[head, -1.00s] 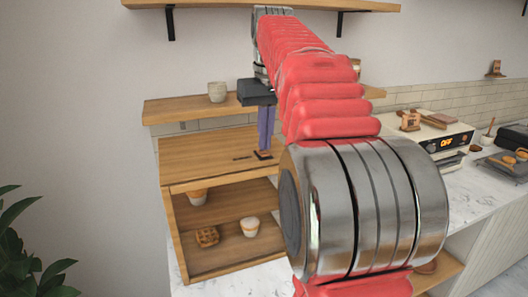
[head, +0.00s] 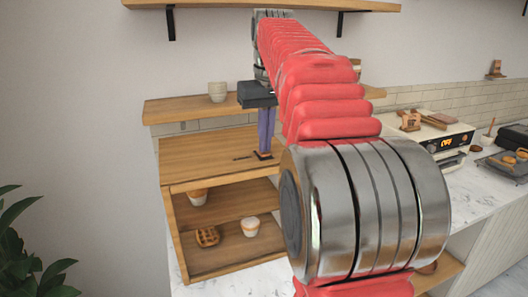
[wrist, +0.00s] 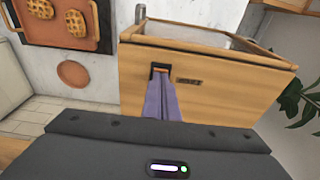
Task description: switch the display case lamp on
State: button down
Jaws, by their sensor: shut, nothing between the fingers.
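The display case (head: 205,157) is an open-fronted wooden box on the counter at the left. It also shows from above in the wrist view (wrist: 235,65). A small dark-framed switch (wrist: 160,68) is set in its top, with a bit of orange showing and a dark label (wrist: 189,81) beside it. My gripper (head: 265,151) is shut and empty, pointing down. Its purple fingertips (wrist: 161,80) are at the switch's near edge; I cannot tell whether they touch it. The fingers hide part of the switch. Whether the lamp is lit is not clear.
A waffle (head: 207,236) and cups (head: 250,226) sit inside. A plant (head: 25,250) is at lower left.

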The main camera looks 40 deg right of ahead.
jog(key=shift+f, duration=0.3)
dwell(0.4)
notch_tip(320, 180, up, 7)
dwell(1.1)
dwell(0.5)
